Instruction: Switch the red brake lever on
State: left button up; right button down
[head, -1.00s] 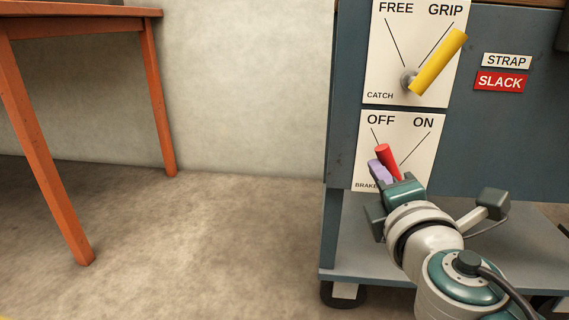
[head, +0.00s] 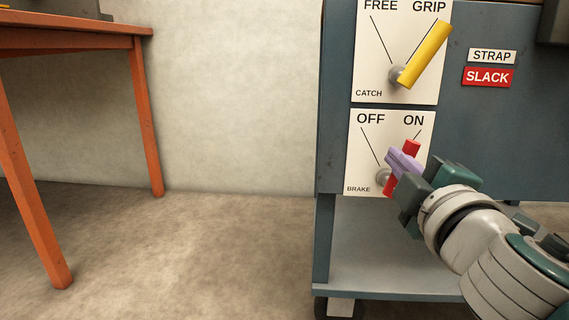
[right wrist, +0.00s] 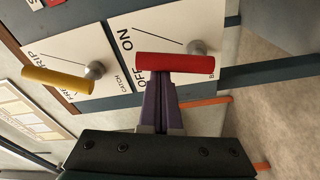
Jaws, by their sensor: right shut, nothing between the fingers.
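The red brake lever (head: 411,148) is on the lower white panel (head: 357,150), marked OFF and ON. From its grey pivot it slants up and right, along the line to ON. In the right wrist view the lever (right wrist: 175,62) lies across the fingertips, between the words OFF and ON. My right gripper (head: 401,160) is shut and empty. Its purple fingers cover the lever's middle in the head view. In the right wrist view the shut fingers (right wrist: 161,100) meet the lever's OFF side and seem to touch it. My left gripper is not in view.
Above, a yellow catch lever (head: 425,55) points to GRIP; it also shows in the right wrist view (right wrist: 57,80). A red SLACK sign (head: 488,77) is on the blue cabinet. An orange table (head: 146,110) stands left, with clear floor between.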

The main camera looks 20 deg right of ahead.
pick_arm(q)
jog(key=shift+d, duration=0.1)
pick_arm(e)
jog(key=shift+s+d, duration=0.2)
jog(key=shift+d, duration=0.25)
dwell(0.4)
